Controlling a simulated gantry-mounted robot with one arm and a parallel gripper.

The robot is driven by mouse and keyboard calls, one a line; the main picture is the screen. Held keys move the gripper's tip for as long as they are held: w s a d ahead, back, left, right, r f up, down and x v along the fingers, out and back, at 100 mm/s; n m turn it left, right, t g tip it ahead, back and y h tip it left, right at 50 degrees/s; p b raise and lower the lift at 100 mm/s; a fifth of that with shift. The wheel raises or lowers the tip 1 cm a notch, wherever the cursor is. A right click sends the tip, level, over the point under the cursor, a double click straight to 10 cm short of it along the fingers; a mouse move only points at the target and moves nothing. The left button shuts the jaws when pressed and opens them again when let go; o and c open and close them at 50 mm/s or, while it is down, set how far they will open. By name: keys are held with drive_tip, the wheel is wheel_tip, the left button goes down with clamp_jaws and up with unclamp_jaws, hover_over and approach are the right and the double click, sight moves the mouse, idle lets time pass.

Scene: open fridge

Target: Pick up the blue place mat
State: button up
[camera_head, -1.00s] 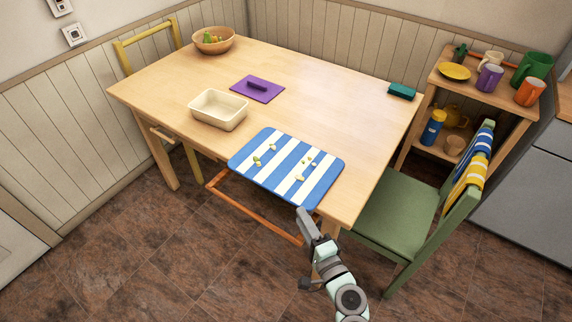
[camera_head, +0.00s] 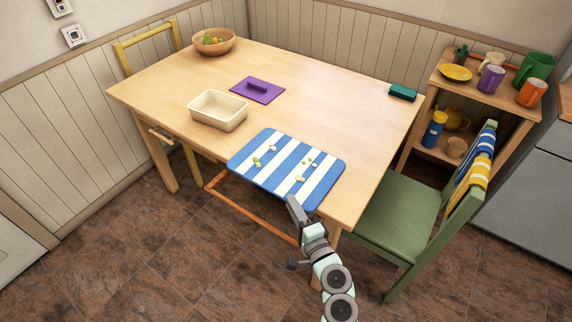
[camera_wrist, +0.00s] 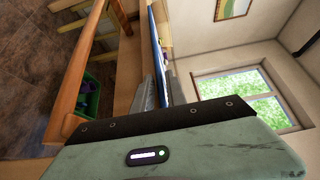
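The blue place mat (camera_head: 270,181), with white stripes, lies flat at the near edge of the table (camera_head: 345,115), its front edge slightly overhanging. Several small yellowish scraps (camera_head: 301,179) lie on it. My gripper (camera_head: 294,204) is at the mat's near edge, close to its right front corner. In the wrist view the mat (camera_wrist: 157,45) shows edge-on as a thin blue strip running in between my gripper's grey fingers (camera_wrist: 164,90). Whether the fingers press on it cannot be told.
A cream tray (camera_head: 218,122), a purple board (camera_head: 262,91), a wooden bowl (camera_head: 213,50) and a green block (camera_head: 402,92) are on the table. A green chair (camera_head: 398,215) stands to the right, beside a shelf (camera_head: 476,95) with mugs. A yellow chair (camera_head: 150,36) is behind left.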

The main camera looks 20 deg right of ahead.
clamp_jaws()
drive_tip(key=shift+r, duration=0.1)
idle(1.2)
wheel_tip(320, 180, up, 20)
drive_tip(key=p, duration=0.7)
drive_tip(key=shift+p, duration=0.4)
